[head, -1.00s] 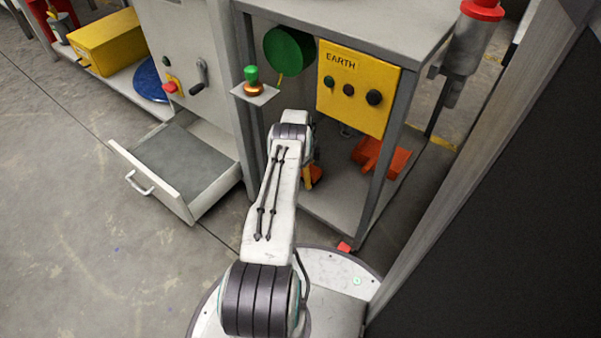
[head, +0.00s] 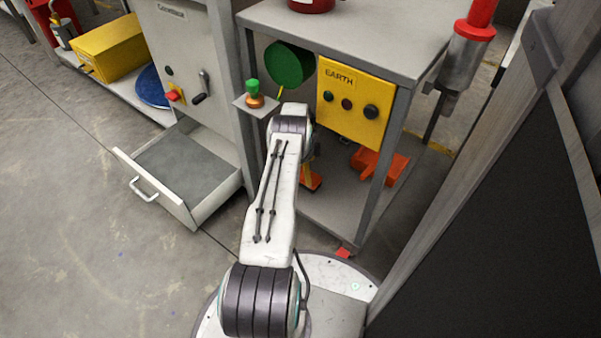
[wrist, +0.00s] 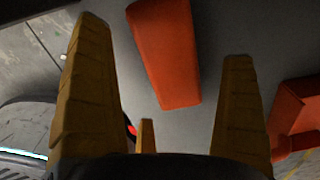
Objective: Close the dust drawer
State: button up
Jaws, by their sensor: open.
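The dust drawer (head: 160,204) is pulled out at the bottom of the grey cabinet (head: 185,55), to the left of my arm in the head view. It is a shallow grey tray with a pale front panel and a white handle (head: 143,190). My gripper (wrist: 160,100) shows in the wrist view with its yellow fingers spread apart and nothing between them. In the head view my arm mostly hides it, under the steel bench. It is apart from the drawer. An orange block (wrist: 168,55) lies beyond the fingers in the wrist view.
A dark panel (head: 490,220) rises at the right. The floor left of and before the drawer is clear.

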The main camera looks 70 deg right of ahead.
aim_at(190, 169)
jog(key=k+j, duration=0.1)
jog(key=j, duration=0.35)
jog(key=k+j, duration=0.1)
jog(key=j, duration=0.4)
jog(key=k+j, duration=0.15)
jog(key=j, duration=0.3)
